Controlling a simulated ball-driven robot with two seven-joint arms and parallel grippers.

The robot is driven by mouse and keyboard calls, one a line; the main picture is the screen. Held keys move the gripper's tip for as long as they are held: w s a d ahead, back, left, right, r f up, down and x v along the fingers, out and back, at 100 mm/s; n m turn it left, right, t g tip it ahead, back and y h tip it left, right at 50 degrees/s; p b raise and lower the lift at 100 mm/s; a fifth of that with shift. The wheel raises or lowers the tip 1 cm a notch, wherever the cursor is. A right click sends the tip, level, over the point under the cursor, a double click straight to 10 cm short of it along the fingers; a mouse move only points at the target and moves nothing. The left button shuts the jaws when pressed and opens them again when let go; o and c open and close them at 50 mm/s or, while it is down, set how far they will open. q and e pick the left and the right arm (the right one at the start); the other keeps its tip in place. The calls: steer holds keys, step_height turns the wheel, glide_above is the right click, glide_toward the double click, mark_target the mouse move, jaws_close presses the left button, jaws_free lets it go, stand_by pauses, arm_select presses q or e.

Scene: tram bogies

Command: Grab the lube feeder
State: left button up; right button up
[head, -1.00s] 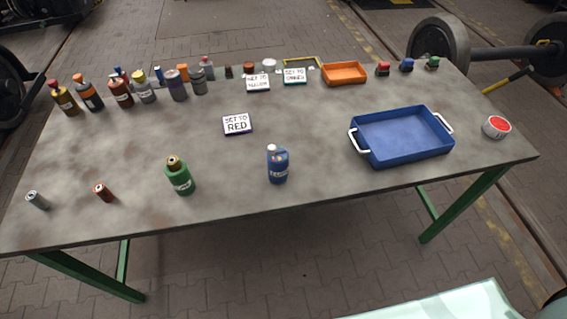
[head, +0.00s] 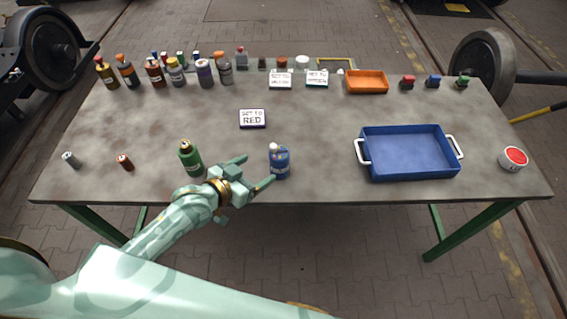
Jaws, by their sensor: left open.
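A blue bottle (head: 280,163) with a white cap stands upright near the table's front edge. My right gripper is not in view.
A blue tray (head: 410,175) with white handles lies on the right of the table (head: 330,120). A red-topped round button (head: 514,157) is at the right edge. Several bottles (head: 205,73) and an orange tray (head: 367,89) line the back.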

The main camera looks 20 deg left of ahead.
mark_target(279, 157)
arm_select(q)
steer(key=b+x, duration=0.1)
steer(key=x, duration=0.4)
steer(key=shift+w+f, duration=0.2)
steer(key=shift+w, duration=0.05)
steer(key=shift+w+d+f, duration=0.15)
steer(key=shift+w+d, duration=0.1)
steer(key=shift+w, duration=0.15)
steer(key=b+x, duration=0.1)
steer(key=x, duration=0.3)
steer(key=shift+s+f+b, duration=0.1)
steer(key=shift+f+b, duration=0.1)
steer(key=shift+b, duration=0.1)
steer(key=shift+w+d+f, duration=0.15)
steer(key=shift+w+d, duration=0.05)
steer(key=shift+w, duration=0.2)
steer(key=shift+s, duration=0.1)
steer(key=shift+c, duration=0.6)
steer(key=c, duration=1)
